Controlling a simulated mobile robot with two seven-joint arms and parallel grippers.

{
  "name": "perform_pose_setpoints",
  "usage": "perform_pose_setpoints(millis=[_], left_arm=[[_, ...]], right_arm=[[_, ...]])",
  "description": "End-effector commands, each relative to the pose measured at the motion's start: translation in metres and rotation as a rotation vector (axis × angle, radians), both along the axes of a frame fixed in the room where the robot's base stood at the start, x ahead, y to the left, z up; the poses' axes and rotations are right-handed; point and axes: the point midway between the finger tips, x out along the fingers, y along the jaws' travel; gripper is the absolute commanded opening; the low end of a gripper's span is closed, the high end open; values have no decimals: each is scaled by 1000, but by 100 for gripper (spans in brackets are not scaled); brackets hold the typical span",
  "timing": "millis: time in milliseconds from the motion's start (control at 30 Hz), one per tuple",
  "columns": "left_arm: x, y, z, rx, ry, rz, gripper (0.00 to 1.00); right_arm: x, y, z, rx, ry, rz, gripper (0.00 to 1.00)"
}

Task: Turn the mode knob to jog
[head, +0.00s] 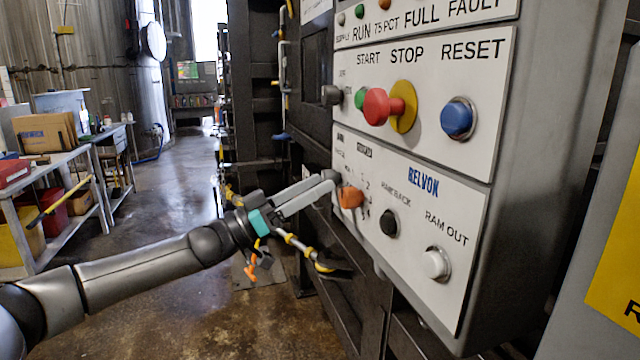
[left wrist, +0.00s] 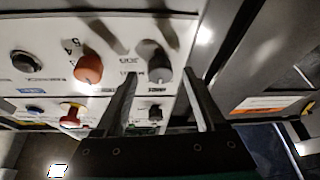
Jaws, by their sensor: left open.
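The mode knob is a grey knob (left wrist: 154,62) on the white control panel (left wrist: 55,22). In the left wrist view, where the panel appears upside down, it lies between the lines of my fingers, with a partly readable JOG label beside it. Its pointer direction is unclear. My left gripper (head: 318,188) is open, its fingers reaching to the panel's left edge; the wrist view shows its fingertips (left wrist: 159,80) on either side of the knob, contact unclear. In the head view the grey knob (head: 331,177) shows at the fingertips, partly hidden. My right gripper is out of view.
An orange knob (head: 350,197) sits close right of the fingertips. A black button (head: 389,222) and a white button (head: 436,263) are lower right. Open floor lies left.

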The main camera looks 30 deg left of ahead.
Motion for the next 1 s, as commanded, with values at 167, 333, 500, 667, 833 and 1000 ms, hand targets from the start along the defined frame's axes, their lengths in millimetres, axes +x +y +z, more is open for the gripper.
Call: perform_pose_setpoints(millis=[167,333,500,667,833,1000], left_arm=[[9,-6,5,-1,-1,0,72],[12,-9,6,1,1,1,72],[13,-9,6,1,1,1,72],[13,-9,6,1,1,0,65],[12,-9,6,1,1,0,46],[12,-9,6,1,1,0,27]], right_arm=[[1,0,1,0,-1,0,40],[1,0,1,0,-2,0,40],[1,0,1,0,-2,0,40],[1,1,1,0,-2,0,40],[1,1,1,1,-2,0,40],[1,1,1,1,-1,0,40]])
